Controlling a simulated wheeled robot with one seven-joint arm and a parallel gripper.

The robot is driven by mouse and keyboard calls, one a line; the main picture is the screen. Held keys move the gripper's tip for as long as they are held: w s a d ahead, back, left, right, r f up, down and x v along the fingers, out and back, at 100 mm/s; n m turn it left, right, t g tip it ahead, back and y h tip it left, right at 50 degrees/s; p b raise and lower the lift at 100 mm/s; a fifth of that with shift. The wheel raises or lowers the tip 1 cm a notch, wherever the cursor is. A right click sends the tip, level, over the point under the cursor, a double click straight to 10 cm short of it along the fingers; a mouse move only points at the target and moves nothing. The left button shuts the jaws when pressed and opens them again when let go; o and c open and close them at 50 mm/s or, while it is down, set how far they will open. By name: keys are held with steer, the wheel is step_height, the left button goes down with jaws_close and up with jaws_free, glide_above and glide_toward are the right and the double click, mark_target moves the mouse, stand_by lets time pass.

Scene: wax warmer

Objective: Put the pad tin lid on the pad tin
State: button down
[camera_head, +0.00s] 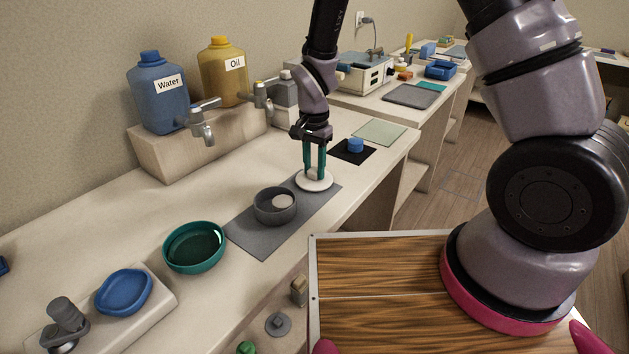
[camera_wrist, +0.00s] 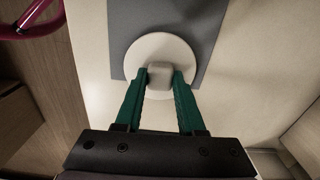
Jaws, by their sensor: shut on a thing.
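The pad tin lid (camera_head: 325,183) is a round white disc with a pale knob, at the far end of the grey mat. My gripper (camera_head: 314,176) has its green fingers shut on the lid's knob from above. In the wrist view the lid (camera_wrist: 160,47) lies over the mat's edge, with the knob between the fingertips (camera_wrist: 160,78). I cannot tell whether the lid touches the mat. The pad tin (camera_head: 264,214) is most likely the open dark grey round container on the mat, with a pale round thing inside. It is nearer the camera than the lid and apart from it.
The grey mat (camera_head: 258,243) lies on the pale counter. A teal bowl (camera_head: 195,262) stands nearer, left of the tin. Water (camera_head: 158,105) and Oil (camera_head: 222,80) jugs with taps stand at the back.

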steer(key=shift+r, duration=0.15)
steer(key=shift+r, duration=1.65)
steer(key=shift+r, duration=2.45)
steer(key=shift+m, duration=0.4)
steer(key=shift+s+a, duration=1.55)
steer(key=shift+s, duration=0.35)
steer(key=shift+s+a, duration=1.55)
steer(key=shift+s, duration=0.4)
steer(key=shift+s+a, duration=1.55)
steer(key=shift+s, duration=0.35)
steer(key=shift+f, duration=1.55)
steer(key=shift+f, duration=0.1)
steer(key=shift+f, duration=0.3)
steer(key=shift+f, duration=0.6)
